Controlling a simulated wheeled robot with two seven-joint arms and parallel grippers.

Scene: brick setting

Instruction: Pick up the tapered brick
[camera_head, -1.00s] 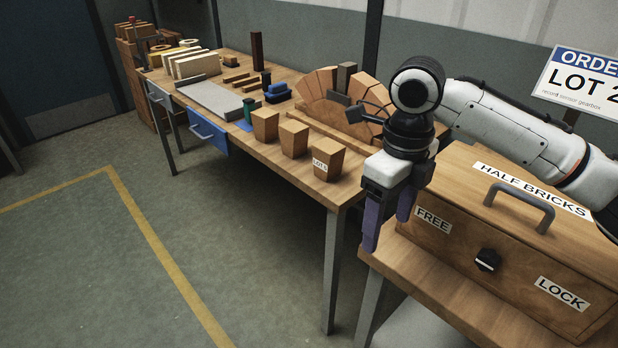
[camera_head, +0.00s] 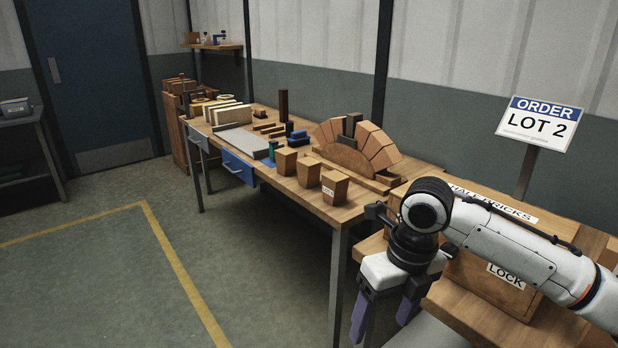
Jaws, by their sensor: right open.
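Three wooden tapered bricks stand upright in a row near the front edge of the long workbench: one at the left (camera_head: 286,160), one in the middle (camera_head: 308,172), and one at the right (camera_head: 334,187) with a small white label too small to read. Each is wider at the top than at the foot. My right gripper (camera_head: 383,314), with purple fingers pointing down, is open and empty. It shows in front of and lower right of the bricks, apart from them, before the half bricks box. My left gripper is not in view.
The long workbench (camera_head: 262,190) carries an arch of bricks (camera_head: 372,146) on a wooden form behind the tapered bricks. An order sign (camera_head: 538,122) reads LOT 2. The left floor is clear.

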